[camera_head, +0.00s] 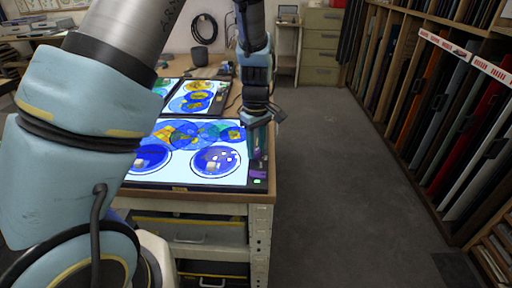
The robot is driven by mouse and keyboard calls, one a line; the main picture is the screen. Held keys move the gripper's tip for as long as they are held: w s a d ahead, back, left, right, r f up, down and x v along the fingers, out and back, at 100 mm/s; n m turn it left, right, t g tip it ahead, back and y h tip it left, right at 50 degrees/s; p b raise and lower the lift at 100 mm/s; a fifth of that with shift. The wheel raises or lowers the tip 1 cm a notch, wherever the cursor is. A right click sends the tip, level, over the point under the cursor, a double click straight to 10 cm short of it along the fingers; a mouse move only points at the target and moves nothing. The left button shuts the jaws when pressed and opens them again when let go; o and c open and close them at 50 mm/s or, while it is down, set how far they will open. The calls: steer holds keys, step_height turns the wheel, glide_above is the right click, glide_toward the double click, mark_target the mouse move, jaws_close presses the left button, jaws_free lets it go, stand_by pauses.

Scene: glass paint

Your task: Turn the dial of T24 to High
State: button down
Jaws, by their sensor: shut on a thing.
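The near light panel (205,181) lies on the workbench, lit white, with blue and yellow glass discs on it. A dark control strip runs along its right edge, with purple labels and a small green light (257,181). My gripper (255,150) points down at the upper part of this strip. It is shut on what looks like the dial, which the fingers hide. The dial's setting and any T24 lettering cannot be read.
A second lit panel (200,96) with coloured glass lies behind the near one. A dark cup (199,56) stands farther back on the bench. A rack of coloured glass sheets (465,130) lines the right side. The grey floor (330,170) between bench and rack is clear.

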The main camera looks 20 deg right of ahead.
mark_target(256, 151)
steer(key=c, duration=0.5)
jaws_free()
steer(key=shift+c, duration=0.2)
step_height(256, 151, up, 11)
steer(key=b, duration=0.2)
steer(key=shift+f, duration=0.1)
steer(key=s+a+f+m, duration=0.1)
steer(key=s+a+m, duration=0.1)
steer(key=a, duration=1.3)
steer(key=s+a+f+m+t, duration=0.1)
steer(key=s+a+m, duration=0.1)
steer(key=a, duration=1.3)
steer(key=shift+a+m+t, duration=0.25)
steer(key=shift+m+t, duration=0.05)
steer(key=shift+m, duration=0.2)
